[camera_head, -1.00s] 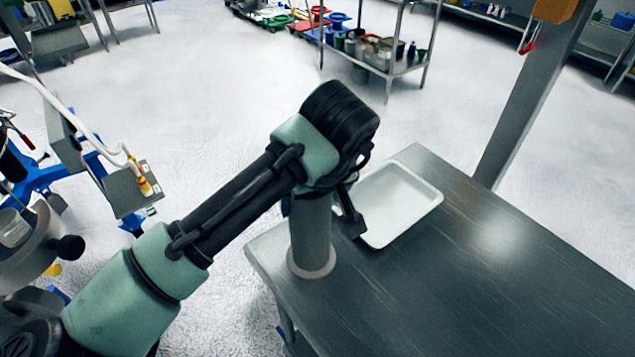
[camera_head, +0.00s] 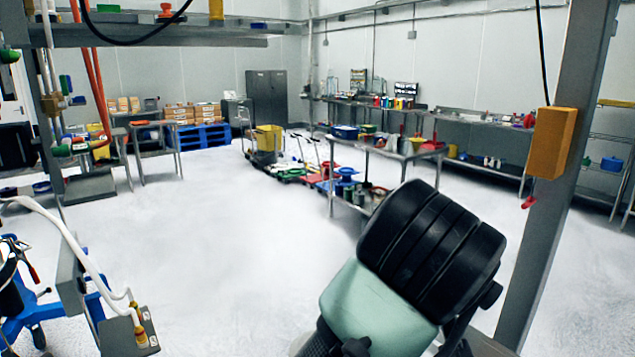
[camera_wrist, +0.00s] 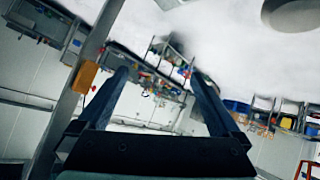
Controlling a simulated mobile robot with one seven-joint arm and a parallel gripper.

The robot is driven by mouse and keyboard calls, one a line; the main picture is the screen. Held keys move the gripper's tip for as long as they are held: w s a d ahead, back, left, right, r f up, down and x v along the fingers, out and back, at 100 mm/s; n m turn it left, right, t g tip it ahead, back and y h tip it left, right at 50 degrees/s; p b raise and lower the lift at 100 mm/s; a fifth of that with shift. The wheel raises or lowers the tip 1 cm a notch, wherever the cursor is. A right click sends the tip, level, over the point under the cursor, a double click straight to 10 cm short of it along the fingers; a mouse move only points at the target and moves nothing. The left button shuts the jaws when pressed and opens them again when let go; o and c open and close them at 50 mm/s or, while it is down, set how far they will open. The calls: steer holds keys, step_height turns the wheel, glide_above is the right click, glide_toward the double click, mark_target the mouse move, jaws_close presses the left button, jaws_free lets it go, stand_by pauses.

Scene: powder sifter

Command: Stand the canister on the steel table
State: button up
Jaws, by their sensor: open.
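My gripper (camera_wrist: 158,88) is open in the wrist view, with its two dark fingers spread wide and nothing held between them. In the head view my raised wrist fills the lower right, and the fingers are out of sight. The canister is not clearly in view now. A second ago, a grey cylinder with a wide base flange, probably the canister, stood upright on the steel table below my wrist. Only a dark sliver of the steel table (camera_head: 487,346) shows at the bottom edge of the head view.
A steel post (camera_head: 545,200) with an orange box (camera_head: 551,143) stands right of my wrist. A hose fixture (camera_head: 138,330) is at lower left. A loaded shelf cart (camera_head: 385,150) stands behind. White floor (camera_head: 220,240) is open at middle left.

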step_height(320, 180, up, 15)
steer(key=s+d+m+t+h, duration=0.2)
steer(key=t+h, duration=0.3)
steer(key=t, duration=0.2)
steer(key=s+a+r+n+t+y, duration=0.1)
steer(key=s+a+r+t+y, duration=0.3)
steer(key=a, duration=0.3)
steer(key=s+a+r+n+t+y, duration=0.1)
steer(key=s+a+r+t+y, duration=0.4)
steer(key=s+a+t, duration=0.1)
steer(key=s+a, duration=0.1)
steer(key=a, duration=0.1)
steer(key=shift+s+a+r+n+t, duration=0.25)
steer(key=shift+a+r+n+t, duration=0.05)
steer(key=shift+r, duration=0.05)
steer(key=shift+r, duration=0.15)
